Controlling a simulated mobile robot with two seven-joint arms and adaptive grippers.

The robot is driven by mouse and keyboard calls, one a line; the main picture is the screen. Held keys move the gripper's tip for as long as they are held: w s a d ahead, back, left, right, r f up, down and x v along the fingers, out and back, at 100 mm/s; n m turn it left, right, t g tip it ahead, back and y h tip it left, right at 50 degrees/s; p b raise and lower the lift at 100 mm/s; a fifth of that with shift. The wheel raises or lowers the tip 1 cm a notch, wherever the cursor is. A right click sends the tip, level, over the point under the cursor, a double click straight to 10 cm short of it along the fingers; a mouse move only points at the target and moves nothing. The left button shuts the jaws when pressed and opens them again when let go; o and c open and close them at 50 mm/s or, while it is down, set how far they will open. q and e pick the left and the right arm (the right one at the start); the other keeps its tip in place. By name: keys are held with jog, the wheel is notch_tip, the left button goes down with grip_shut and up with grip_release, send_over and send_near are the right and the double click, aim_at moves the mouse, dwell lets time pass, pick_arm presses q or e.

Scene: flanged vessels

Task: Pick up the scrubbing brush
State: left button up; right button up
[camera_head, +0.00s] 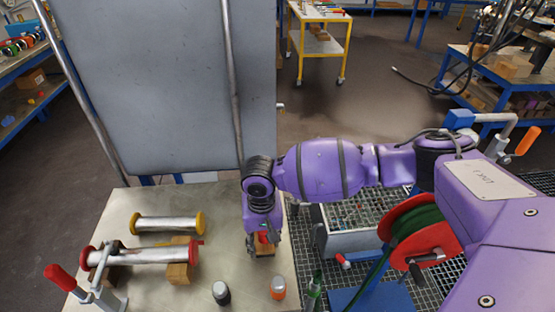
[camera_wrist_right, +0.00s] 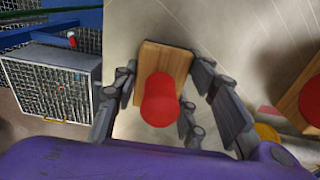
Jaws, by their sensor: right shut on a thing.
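The scrubbing brush appears as a wooden block (camera_wrist_right: 166,60) with a red rounded handle (camera_wrist_right: 159,100) in the right wrist view; I see no bristles. In the head view its wooden part (camera_head: 264,251) shows low between the fingers, over the metal table. My right gripper (camera_head: 263,241) points down from above and is shut on the brush, with fingers on both sides of it in the wrist view. Whether the brush touches the table I cannot tell. My left gripper is not in view.
A red-flanged vessel (camera_head: 150,257) lies on wooden blocks, with a yellow-flanged vessel (camera_head: 166,224) behind it. A red-handled clamp (camera_head: 62,278), a dark grey-topped object (camera_head: 221,293) and an orange one (camera_head: 278,288) stand nearby. A red reel (camera_head: 413,232) and wire basket (camera_head: 345,239) are to the right.

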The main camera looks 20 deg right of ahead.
jog(key=shift+r, duration=0.15)
jog(key=shift+r, duration=0.25)
notch_tip(320, 180, up, 2)
jog(key=shift+w+r, duration=0.1)
jog(key=s+a+r+p, duration=0.1)
jog(key=s+a+r, duration=0.1)
jog(key=a+r, duration=0.8)
jog(key=shift+s+a, duration=0.4)
jog(key=shift+a, duration=1.5)
jog(key=o, duration=0.5)
jog(key=shift+c, duration=1.3)
